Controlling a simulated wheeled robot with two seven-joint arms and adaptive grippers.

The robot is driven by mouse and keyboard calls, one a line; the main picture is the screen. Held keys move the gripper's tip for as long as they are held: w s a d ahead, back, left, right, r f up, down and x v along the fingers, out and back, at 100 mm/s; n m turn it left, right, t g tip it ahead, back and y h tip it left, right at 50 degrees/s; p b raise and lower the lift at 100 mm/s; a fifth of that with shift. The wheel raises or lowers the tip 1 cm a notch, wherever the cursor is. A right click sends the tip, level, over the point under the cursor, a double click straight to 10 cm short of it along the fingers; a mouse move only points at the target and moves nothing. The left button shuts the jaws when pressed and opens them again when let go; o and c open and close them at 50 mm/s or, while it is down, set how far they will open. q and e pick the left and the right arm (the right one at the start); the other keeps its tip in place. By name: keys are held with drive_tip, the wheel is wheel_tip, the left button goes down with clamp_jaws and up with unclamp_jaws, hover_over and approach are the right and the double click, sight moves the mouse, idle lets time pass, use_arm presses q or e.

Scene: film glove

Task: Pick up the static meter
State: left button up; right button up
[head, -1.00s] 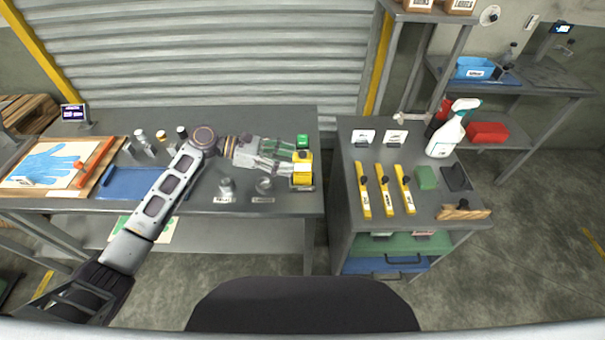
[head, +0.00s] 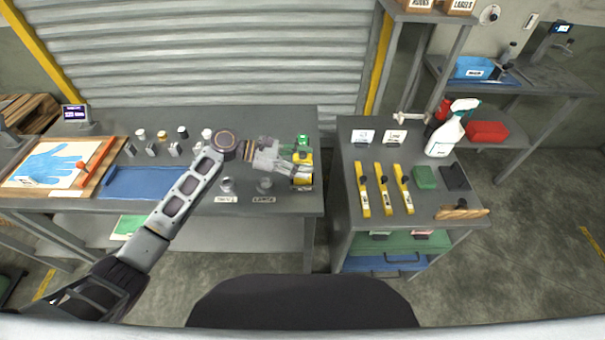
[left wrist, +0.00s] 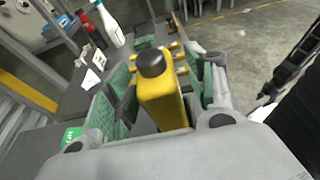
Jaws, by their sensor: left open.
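The static meter, a yellow block with a black knob on top, stands at the right end of the left bench (head: 302,179). In the left wrist view the meter (left wrist: 165,106) sits between the green-padded fingers of my left gripper (left wrist: 163,80). The fingers are open on either side of it, with a gap visible at the left pad; I cannot tell whether the right pad touches. In the head view my left gripper (head: 298,165) reaches in from the left and covers part of the meter. My right gripper is not in view.
A small green item (head: 302,140) stands just behind the meter. A gap separates this bench from the right cart, which carries yellow bars (head: 383,188), a green block (head: 425,177) and a spray bottle (head: 446,132).

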use_arm(q)
drive_tip(key=shift+c, duration=0.5)
clamp_jaws()
drive_tip(key=shift+r, duration=0.15)
drive_tip(key=shift+r, duration=4.9)
